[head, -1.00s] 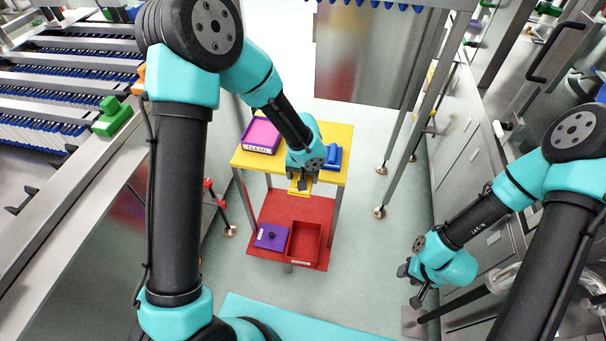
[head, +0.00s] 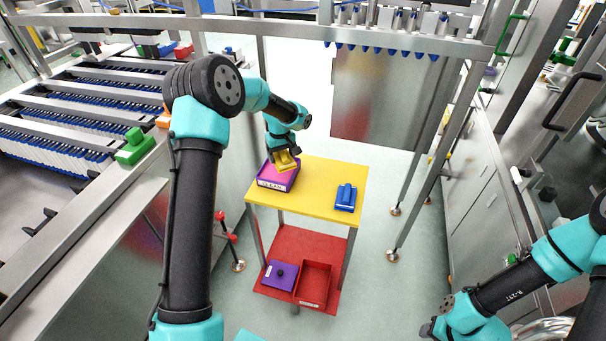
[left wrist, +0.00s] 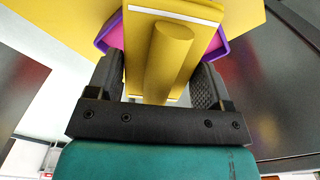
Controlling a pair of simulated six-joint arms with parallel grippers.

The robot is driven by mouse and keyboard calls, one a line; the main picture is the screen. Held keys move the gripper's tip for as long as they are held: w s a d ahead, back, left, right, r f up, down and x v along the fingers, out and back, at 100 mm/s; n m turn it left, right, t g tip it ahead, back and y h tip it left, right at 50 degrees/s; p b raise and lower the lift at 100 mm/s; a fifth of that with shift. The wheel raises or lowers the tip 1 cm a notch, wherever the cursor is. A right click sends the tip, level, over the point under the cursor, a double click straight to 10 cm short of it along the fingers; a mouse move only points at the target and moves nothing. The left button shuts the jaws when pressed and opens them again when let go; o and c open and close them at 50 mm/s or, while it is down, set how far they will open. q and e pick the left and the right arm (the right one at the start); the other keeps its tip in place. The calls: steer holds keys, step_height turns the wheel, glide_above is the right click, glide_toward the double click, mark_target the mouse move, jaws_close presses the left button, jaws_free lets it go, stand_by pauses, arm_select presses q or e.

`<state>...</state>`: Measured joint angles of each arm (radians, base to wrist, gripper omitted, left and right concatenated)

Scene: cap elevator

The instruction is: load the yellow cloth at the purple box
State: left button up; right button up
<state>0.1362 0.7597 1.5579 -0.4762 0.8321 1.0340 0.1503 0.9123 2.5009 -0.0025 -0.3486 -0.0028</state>
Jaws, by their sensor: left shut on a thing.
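The yellow cloth (head: 285,161) is held in my left gripper (head: 284,155), right over the open purple box (head: 278,183) labelled CLEAN. The box stands on the back left of the yellow tabletop (head: 315,185). In the left wrist view, the fingers of my left gripper (left wrist: 160,85) press the sides of the yellow cloth's handle-like part (left wrist: 168,55), and the purple box's rim (left wrist: 108,33) shows behind it. I cannot tell whether the cloth touches the box.
On the red lower shelf (head: 290,242) are a purple lid with a black knob (head: 281,274) and an open red box (head: 314,284). Metal frame posts (head: 425,160) stand at the right.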

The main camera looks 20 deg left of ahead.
mark_target(277, 162)
arm_select(q)
steer(key=shift+w+a+r+n, duration=0.2)
steer(key=shift+w+a+n, duration=0.1)
steer(key=shift+a, duration=0.35)
steer(key=shift+w+a+r+n, duration=0.2)
steer(key=shift+w+a, duration=0.05)
steer(key=shift+a, duration=0.35)
steer(key=shift+f, duration=0.15)
steer(key=shift+f, duration=2.7)
steer(key=shift+s+f, duration=0.1)
steer(key=shift+f, duration=0.1)
steer(key=shift+c, duration=0.7)
steer(key=shift+f, duration=0.1)
